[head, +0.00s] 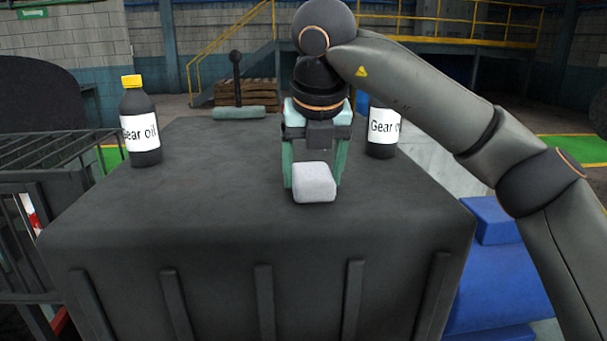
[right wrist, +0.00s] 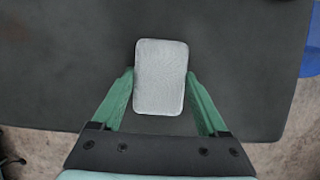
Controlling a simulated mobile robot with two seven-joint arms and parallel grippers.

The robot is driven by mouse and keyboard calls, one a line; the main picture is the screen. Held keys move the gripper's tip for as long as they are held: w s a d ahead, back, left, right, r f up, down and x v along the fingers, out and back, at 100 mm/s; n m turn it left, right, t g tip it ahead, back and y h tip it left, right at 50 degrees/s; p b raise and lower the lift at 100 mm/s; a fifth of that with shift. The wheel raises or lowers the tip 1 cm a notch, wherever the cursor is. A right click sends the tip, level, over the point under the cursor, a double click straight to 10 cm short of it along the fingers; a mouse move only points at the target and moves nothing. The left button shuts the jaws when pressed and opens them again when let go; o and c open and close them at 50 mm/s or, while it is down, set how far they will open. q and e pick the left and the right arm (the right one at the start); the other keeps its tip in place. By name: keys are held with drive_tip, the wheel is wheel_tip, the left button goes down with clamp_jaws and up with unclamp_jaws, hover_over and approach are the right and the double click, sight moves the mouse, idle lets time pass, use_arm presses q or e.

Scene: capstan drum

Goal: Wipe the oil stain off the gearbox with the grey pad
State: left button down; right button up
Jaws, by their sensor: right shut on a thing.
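The grey pad (head: 315,183) is a light, rounded block held between the green fingers of my right gripper (head: 314,178). It also shows in the right wrist view (right wrist: 161,77), with a finger against each side near its lower end. My right gripper is shut on the pad, over the dark top of the gearbox (head: 210,200). I cannot tell whether the pad touches the top. No oil stain is visible on the parts of the gearbox top that show. My left gripper is in neither view.
A gear oil bottle with a yellow cap (head: 140,122) stands at the top's left rear. A second bottle (head: 382,132) stands at the right rear, partly behind my right arm. A lever with a green base (head: 238,112) is behind. The front of the top is clear.

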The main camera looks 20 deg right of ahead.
sight(351, 187)
drive_tip(key=shift+s+d+f+b, duration=0.1)
drive_tip(key=shift+s+d+b, duration=0.15)
drive_tip(key=shift+d, duration=0.45)
drive_tip(key=shift+s+d+f+b, duration=0.1)
drive_tip(key=shift+d+b, duration=0.1)
drive_tip(key=shift+d, duration=0.5)
drive_tip(key=shift+s+d+r, duration=0.1)
drive_tip(key=shift+s+d, duration=0.15)
drive_tip(key=shift+d, duration=0.7)
drive_tip(key=shift+s+d+r, duration=0.1)
drive_tip(key=shift+s+d, duration=0.15)
drive_tip(key=shift+d, duration=0.65)
wheel_tip(351, 187, up, 6)
drive_tip(key=p, duration=0.5)
wheel_tip(351, 187, up, 3)
drive_tip(key=p, duration=0.3)
